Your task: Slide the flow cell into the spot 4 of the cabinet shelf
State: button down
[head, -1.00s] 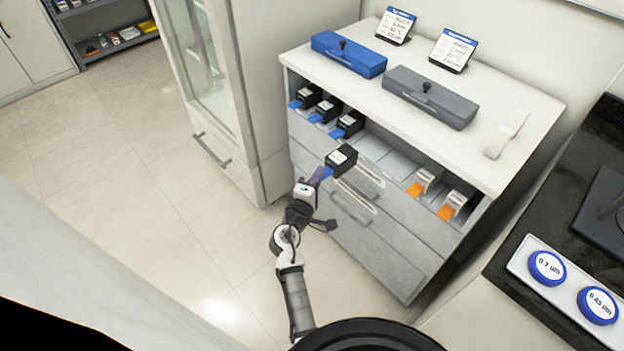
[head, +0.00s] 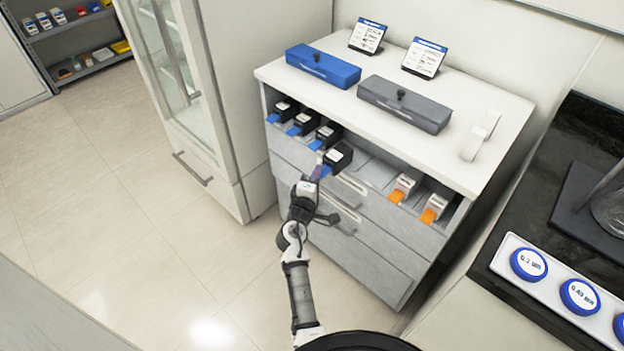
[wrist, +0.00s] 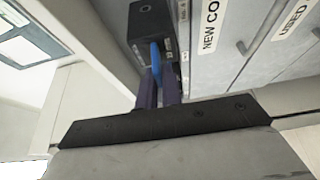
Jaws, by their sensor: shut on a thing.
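My gripper (head: 317,174) is shut on the blue tab of a black flow cell (head: 338,157) with a white label on top. In the wrist view, the purple fingers (wrist: 159,92) pinch the blue tab, with the black body (wrist: 150,25) beyond them. The cell is at the front of the open cabinet shelf (head: 375,171), just right of the third black cell. I cannot tell whether its far end is inside a spot. Three black cells with blue tabs (head: 305,122) fill the left spots.
Bare spots lie between the held cell and two white cells with orange tabs (head: 402,187) at the right. Drawers with handles (head: 352,183) are below. A blue box (head: 322,66), a grey box (head: 404,103) and two sign cards stand on top. A glass-door cabinet (head: 175,70) stands left.

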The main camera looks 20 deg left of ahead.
aim_at(327, 166)
jog(key=shift+w+d, duration=0.25)
jog(key=shift+w, duration=0.4)
jog(key=shift+w+d, duration=0.25)
jog(key=shift+w, duration=0.4)
jog(key=shift+w+d, duration=0.25)
jog(key=shift+w, duration=0.4)
jog(key=shift+f+b, duration=0.4)
jog(key=shift+b, duration=0.2)
jog(key=c, duration=1.5)
grip_release()
jog(key=shift+s, duration=0.1)
jog(key=s+d+b, duration=0.1)
jog(key=s+b, duration=0.2)
jog(key=s, duration=1)
jog(key=shift+s, duration=0.3)
